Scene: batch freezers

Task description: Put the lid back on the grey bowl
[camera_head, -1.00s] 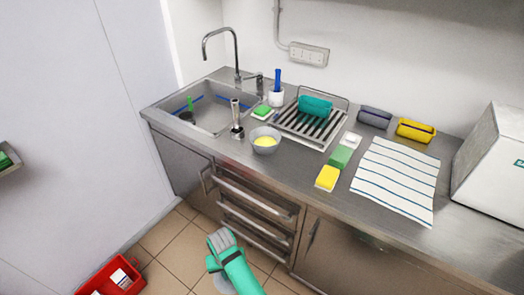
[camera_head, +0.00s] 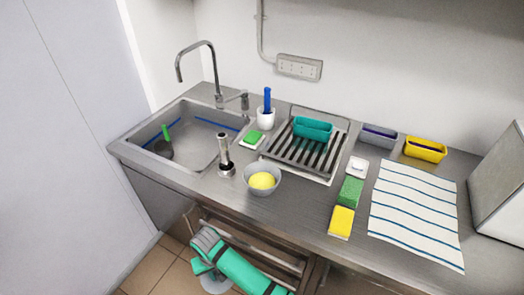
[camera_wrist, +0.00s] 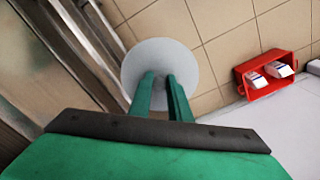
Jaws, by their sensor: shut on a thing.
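The grey bowl (camera_head: 263,180) stands open on the steel counter, left of centre, with something yellow inside it. My gripper (camera_wrist: 161,88) is shut on a round light-grey lid (camera_wrist: 160,58), which shows between and beyond the fingertips in the wrist view. In the head view the lid (camera_head: 216,285) shows only in part below my green arm. The gripper and lid are low in front of the cabinet drawers, below the counter edge and apart from the bowl. The gripper's fingertips are hidden in the head view.
A metal cylinder tool (camera_head: 225,158) stands close left of the bowl, beside the sink (camera_head: 190,140). The dish rack (camera_head: 303,152) is just behind right. Yellow (camera_head: 341,222) and green (camera_head: 350,191) sponges lie to the right. A red crate (camera_wrist: 265,75) is on the floor.

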